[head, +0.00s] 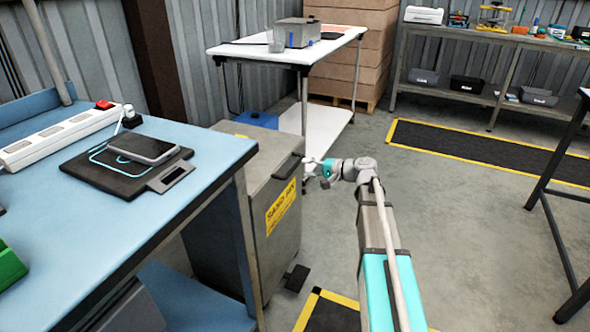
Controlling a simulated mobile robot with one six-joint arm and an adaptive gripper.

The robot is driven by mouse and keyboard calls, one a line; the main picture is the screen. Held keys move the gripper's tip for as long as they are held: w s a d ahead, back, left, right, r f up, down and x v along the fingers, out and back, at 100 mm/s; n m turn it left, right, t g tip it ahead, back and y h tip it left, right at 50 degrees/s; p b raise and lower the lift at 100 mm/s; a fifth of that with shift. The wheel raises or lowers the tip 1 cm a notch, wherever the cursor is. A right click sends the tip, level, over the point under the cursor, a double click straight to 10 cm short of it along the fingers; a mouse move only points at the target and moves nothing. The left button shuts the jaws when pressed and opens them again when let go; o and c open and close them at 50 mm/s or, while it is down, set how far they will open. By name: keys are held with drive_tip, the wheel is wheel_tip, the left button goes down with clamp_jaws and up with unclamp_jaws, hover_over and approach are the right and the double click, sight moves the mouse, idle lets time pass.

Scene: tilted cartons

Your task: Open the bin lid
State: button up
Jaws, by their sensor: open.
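The grey metal bin (232,232) stands on the floor beside the blue workbench, with a yellow label (281,208) on its front. Its lid (262,150) looks closed, and a dark handle (287,166) sits at the lid's front edge. A black pedal (297,278) sticks out at the bin's foot. My gripper (309,169) is open, close to the right of the handle. I cannot tell whether its fingers touch the handle. The workbench hides the bin's left part.
The blue workbench (215,160) holds a power strip (62,135) and a phone (143,148) on a dark mat. A white-topped table (255,50) stands behind the bin, and a shelf (480,95) at the back right. The floor right of my arm is mostly clear.

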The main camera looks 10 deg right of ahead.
sight(295, 165)
drive_tip(key=shift+b+x, duration=0.4)
drive_tip(key=shift+x, duration=2.3)
clamp_jaws()
